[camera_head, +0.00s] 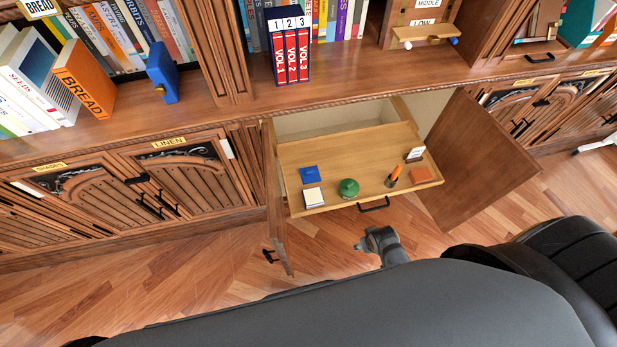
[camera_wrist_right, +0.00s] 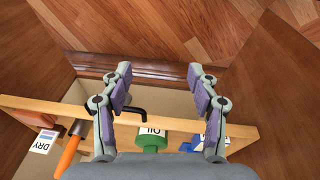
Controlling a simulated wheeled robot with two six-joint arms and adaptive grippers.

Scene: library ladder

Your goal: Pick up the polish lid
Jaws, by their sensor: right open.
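A round green object (camera_head: 348,187) with a small knob on top sits near the front of the open wooden drawer (camera_head: 290,160). It could be the polish lid or a lidded container; I cannot tell. In the right wrist view, the green object (camera_wrist_right: 152,142) shows a pale label reading "OIL". My right gripper (camera_head: 360,244) is in front of and below the drawer, apart from the green object. In its wrist view, my right gripper (camera_wrist_right: 160,72) has its fingers spread with nothing between them. My left gripper is not in view.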

